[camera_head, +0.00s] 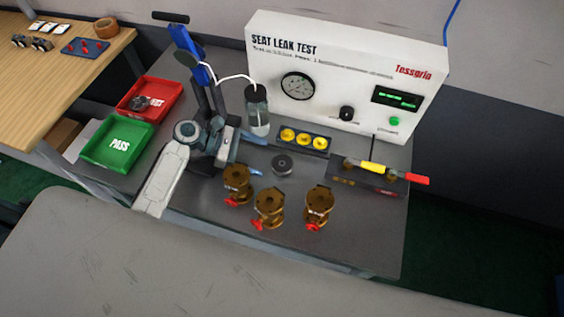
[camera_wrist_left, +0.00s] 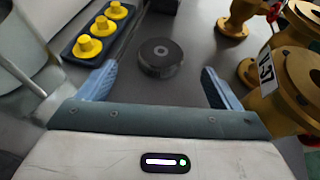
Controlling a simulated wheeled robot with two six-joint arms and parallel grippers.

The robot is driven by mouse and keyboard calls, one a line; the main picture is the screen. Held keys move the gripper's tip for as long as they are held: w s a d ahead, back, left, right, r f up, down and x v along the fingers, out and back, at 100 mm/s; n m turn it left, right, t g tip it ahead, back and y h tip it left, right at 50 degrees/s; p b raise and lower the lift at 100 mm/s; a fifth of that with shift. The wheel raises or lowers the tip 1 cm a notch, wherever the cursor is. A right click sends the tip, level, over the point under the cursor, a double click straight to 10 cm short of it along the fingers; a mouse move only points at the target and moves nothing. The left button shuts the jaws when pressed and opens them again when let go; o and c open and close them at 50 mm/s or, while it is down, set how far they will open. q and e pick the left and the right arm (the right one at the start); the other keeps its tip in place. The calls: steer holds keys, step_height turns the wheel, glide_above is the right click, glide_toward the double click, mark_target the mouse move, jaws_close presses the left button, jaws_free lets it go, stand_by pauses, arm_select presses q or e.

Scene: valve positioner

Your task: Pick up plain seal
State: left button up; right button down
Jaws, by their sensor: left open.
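A dark grey round disc with a small centre mark (camera_head: 282,163) lies flat on the grey bench; I cannot tell for certain that it is the plain seal. In the left wrist view the disc (camera_wrist_left: 160,56) shows just beyond and between my fingertips. My left gripper (camera_head: 258,156) is open, its blue fingers pointing at the disc from the left. The fingers (camera_wrist_left: 158,70) are apart with nothing held between them. Several yellow knobbed pieces (camera_head: 303,139) sit in a row in a dark tray behind the disc. My right gripper is not in view.
Several brass valves with red handles (camera_head: 268,207) stand in front of the disc. The white seat leak test box (camera_head: 345,60) stands behind. A yellow and red tool (camera_head: 385,170) lies right. A green PASS tray (camera_head: 119,142) and a red tray (camera_head: 150,99) are left.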

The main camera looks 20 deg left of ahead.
mark_target(281, 163)
arm_select(q)
steer(key=shift+w+d+f, duration=0.15)
steer(key=shift+d+f, duration=0.05)
steer(key=shift+d, duration=0.45)
steer(key=shift+d+f+p, duration=0.1)
steer(key=shift+d+p, duration=0.2)
steer(key=shift+p, duration=0.05)
steer(key=p+x, duration=0.1)
steer(key=x, duration=0.2)
steer(key=shift+d+f, duration=0.1)
steer(key=shift+d, duration=0.15)
steer(key=shift+w+d+f+p, duration=0.1)
steer(key=shift+d+f+p, duration=0.2)
steer(key=shift+d, duration=0.15)
steer(key=shift+a, duration=0.1)
steer(key=c, duration=1.4)
